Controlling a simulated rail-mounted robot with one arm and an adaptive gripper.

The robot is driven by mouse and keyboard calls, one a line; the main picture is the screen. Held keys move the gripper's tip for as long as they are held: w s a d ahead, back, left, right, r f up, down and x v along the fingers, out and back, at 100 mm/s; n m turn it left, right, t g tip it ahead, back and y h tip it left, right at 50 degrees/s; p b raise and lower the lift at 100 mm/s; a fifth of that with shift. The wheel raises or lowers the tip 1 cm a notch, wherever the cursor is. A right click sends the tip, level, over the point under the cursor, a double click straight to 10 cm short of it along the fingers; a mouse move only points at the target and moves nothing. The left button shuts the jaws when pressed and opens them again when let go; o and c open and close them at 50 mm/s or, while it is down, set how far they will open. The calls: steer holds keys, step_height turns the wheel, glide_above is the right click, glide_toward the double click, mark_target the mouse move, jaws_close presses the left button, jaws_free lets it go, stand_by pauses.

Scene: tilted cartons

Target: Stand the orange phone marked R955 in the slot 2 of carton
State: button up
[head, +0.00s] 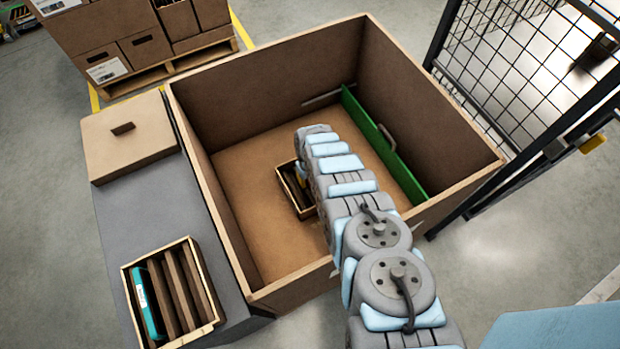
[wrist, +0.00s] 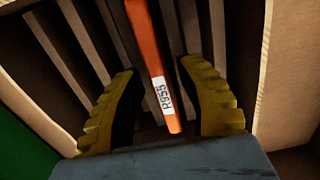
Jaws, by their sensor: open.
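The orange phone (wrist: 148,40) marked R955 stands on edge among the dark dividers of a small slotted carton (wrist: 287,80) in the wrist view. My gripper (wrist: 160,69) is open, with one yellow finger on each side of the phone and visible gaps between. In the head view this small carton (head: 310,213) sits on the floor of the large box, partly hidden by my arm. A second slotted carton (head: 214,318) at the front left holds a teal phone (head: 146,302) in its leftmost slot; its other slots look empty.
The large open brown box (head: 215,220) has high walls around my arm. A green panel (head: 385,150) stands along its right side. A lidded carton (head: 130,150) rests on the grey table (head: 150,215) at left. A mesh fence (head: 500,60) is at right.

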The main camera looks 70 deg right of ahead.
steer(key=shift+r, duration=0.15)
step_height(320, 180, up, 12)
stand_by(1.3)
step_height(320, 180, up, 7)
steer(key=p, duration=0.6)
stand_by(0.4)
stand_by(0.5)
